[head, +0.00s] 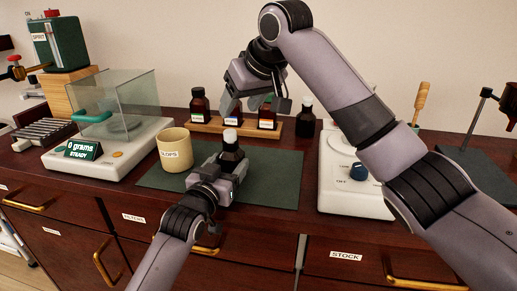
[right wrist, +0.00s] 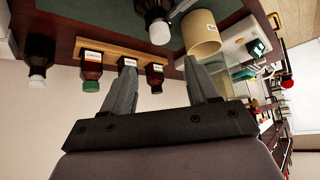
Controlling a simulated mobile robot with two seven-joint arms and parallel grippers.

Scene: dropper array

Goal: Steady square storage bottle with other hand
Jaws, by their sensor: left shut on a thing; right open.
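A dark bottle with a white cap (head: 231,155) stands upright over the green mat (head: 277,190). My left gripper (head: 228,170) is shut on it from the front, hiding its lower part. The bottle also shows at the top of the right wrist view (right wrist: 154,12). My right gripper (head: 256,104) is open and empty, above and behind the held bottle, near the wooden rack (head: 213,125). In the right wrist view its spread fingers (right wrist: 160,75) have nothing between them, and one finger partly covers a rack bottle. I cannot tell whether the held bottle is square.
Brown labelled bottles (head: 198,104) stand on the rack, with another dark bottle (head: 305,118) just right of it. A beige cup (head: 174,150) is left of the held bottle. A glass-sided balance (head: 105,150) stands left, a white hotplate device (head: 345,195) right. The mat's right part is clear.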

